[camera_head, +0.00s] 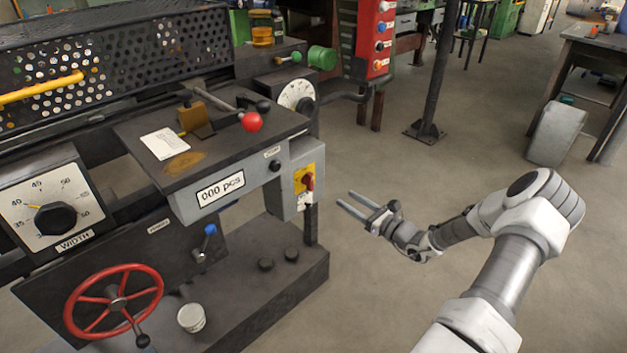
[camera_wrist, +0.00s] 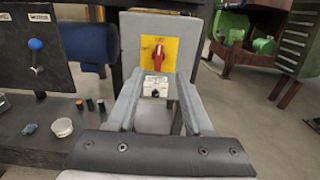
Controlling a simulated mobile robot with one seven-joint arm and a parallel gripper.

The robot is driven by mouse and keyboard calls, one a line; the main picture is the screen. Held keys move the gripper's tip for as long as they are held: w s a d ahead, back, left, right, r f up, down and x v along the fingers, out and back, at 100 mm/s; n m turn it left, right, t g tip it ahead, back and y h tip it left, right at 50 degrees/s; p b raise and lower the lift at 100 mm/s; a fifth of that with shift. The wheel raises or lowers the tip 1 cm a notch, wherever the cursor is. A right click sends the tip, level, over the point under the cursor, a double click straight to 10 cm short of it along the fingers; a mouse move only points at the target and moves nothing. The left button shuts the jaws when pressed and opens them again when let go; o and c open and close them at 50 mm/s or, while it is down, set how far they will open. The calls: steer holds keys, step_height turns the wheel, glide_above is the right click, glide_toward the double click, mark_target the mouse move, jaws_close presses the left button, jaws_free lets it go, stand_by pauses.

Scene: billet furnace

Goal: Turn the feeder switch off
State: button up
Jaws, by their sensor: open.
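A red switch handle (camera_head: 308,182) sits on a yellow plate (camera_head: 298,178) on the side of a grey box (camera_head: 292,200) at the machine's right end. In the wrist view the red handle (camera_wrist: 157,57) stands roughly upright on the yellow plate (camera_wrist: 147,50), above a small white label with a dark knob (camera_wrist: 155,91). The print around it is too small to read. My gripper (camera_head: 345,198) is open and empty, to the right of the box and apart from it. In the wrist view its two fingers (camera_wrist: 158,82) point towards the switch, with the handle centred beyond them.
The counter panel marked 000 pcs (camera_head: 221,188) and a red ball lever (camera_head: 251,121) are left of the switch. A red handwheel (camera_head: 114,300) and a blue-tipped lever (camera_head: 209,230) are lower left. A dark post (camera_head: 437,80) stands behind. Floor around my gripper is clear.

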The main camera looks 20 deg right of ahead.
mark_target(312, 177)
steer(key=b+x, duration=0.3)
steer(key=x, duration=1.2)
steer(key=shift+c, duration=0.3)
jaws_close()
